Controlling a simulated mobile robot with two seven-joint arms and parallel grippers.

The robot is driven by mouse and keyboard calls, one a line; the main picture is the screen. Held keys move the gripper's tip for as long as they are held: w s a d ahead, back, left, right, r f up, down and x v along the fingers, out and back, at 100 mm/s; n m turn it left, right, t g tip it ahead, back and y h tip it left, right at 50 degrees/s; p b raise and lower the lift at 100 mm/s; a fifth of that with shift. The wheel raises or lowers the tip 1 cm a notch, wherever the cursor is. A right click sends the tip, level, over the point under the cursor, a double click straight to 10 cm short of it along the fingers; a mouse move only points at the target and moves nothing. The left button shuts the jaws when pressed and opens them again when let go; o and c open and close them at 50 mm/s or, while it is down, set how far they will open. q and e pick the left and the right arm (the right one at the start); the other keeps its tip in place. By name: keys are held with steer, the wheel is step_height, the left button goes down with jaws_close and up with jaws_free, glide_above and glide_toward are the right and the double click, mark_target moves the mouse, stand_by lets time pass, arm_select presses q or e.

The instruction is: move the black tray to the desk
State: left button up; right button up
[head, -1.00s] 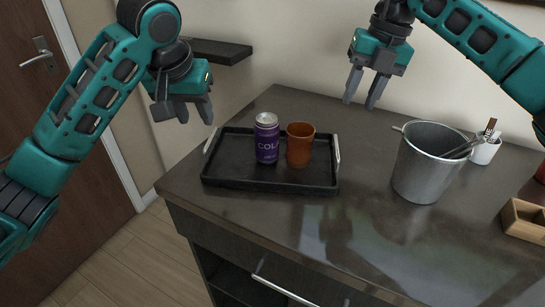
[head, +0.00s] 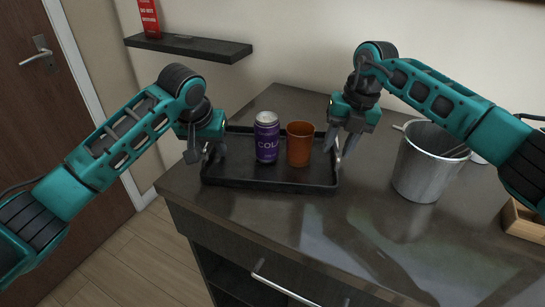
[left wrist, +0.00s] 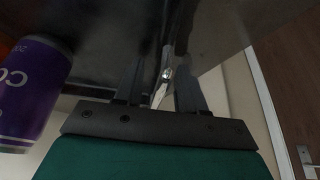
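The black tray (head: 270,183) lies flat on the dark countertop (head: 265,220), near its left end. A purple cola can (head: 267,140) and an orange cup (head: 299,146) stand upright on it. My left gripper (head: 207,153) is at the tray's left end, fingers apart. In the left wrist view the tray's metal handle (left wrist: 166,74) lies between the fingers of this gripper (left wrist: 160,88), with a gap showing. My right gripper (head: 338,148) is at the tray's right end, its fingers apart on either side of the right handle, which is partly hidden.
A metal bucket (head: 428,165) stands right of the tray, close to my right arm. A wooden box (head: 522,222) is at the right edge. The counter front is clear.

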arm_select(q)
steer(key=shift+c, duration=0.5)
arm_select(e)
steer(key=shift+c, duration=0.4)
arm_select(q)
steer(key=c, duration=0.6)
arm_select(e)
jaws_close()
arm_select(q)
steer(key=shift+a, duration=0.1)
jaws_close()
arm_select(e)
steer(key=shift+d, duration=0.1)
arm_select(q)
steer(key=shift+a+r, duration=0.1)
arm_select(e)
steer(key=shift+d, duration=0.1)
